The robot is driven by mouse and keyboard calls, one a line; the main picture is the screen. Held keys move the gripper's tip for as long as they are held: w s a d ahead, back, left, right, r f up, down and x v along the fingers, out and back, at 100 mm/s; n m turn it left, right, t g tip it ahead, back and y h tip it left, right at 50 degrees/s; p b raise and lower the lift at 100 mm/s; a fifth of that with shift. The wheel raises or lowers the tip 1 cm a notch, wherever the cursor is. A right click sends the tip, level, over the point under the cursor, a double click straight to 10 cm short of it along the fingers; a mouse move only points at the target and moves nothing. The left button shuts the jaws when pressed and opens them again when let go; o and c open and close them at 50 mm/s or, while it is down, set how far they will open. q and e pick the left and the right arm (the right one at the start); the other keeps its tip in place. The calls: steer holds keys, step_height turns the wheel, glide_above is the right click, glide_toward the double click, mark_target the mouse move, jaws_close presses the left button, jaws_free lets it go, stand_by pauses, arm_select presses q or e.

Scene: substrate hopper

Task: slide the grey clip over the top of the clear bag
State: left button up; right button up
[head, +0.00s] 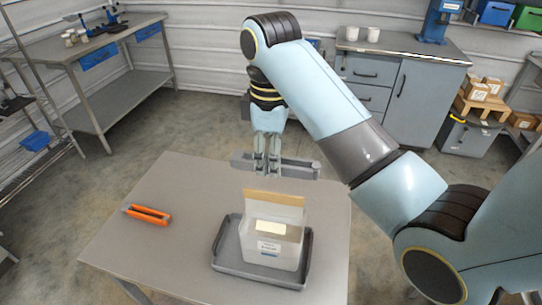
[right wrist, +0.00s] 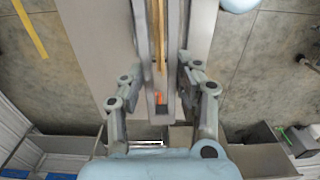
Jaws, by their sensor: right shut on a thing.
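The grey clip (head: 299,168) is a long bar held level beyond the far edge of the table's bag area. My right gripper (head: 267,170) is shut on it near its middle. In the right wrist view the clip (right wrist: 160,112) runs lengthwise between the fingers, with a narrow slot along it. The clear bag (head: 286,254) stands upright, pale and boxy, with a label on its front and a tan upper panel. The clip is behind the bag and apart from it in the head view. My left gripper is not in view.
The bag stands in a dark grey tray (head: 228,265) on the grey table (head: 160,262). An orange object (head: 148,214) lies on the left of the table, with bare tabletop between it and the tray. Benches and a cabinet (head: 411,95) stand farther back.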

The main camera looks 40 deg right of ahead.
mark_target(270, 195)
steer(key=shift+w+f, duration=0.15)
steer(key=shift+w, duration=0.3)
steer(key=shift+s+f, duration=0.3)
steer(key=shift+f, duration=0.2)
steer(key=shift+s+f, duration=0.3)
steer(key=shift+f, duration=0.2)
steer(key=f, duration=0.3)
steer(key=shift+w+f, duration=0.2)
steer(key=shift+f, duration=1.45)
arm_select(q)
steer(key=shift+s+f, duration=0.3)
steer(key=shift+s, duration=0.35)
arm_select(e)
steer(key=shift+f, duration=0.3)
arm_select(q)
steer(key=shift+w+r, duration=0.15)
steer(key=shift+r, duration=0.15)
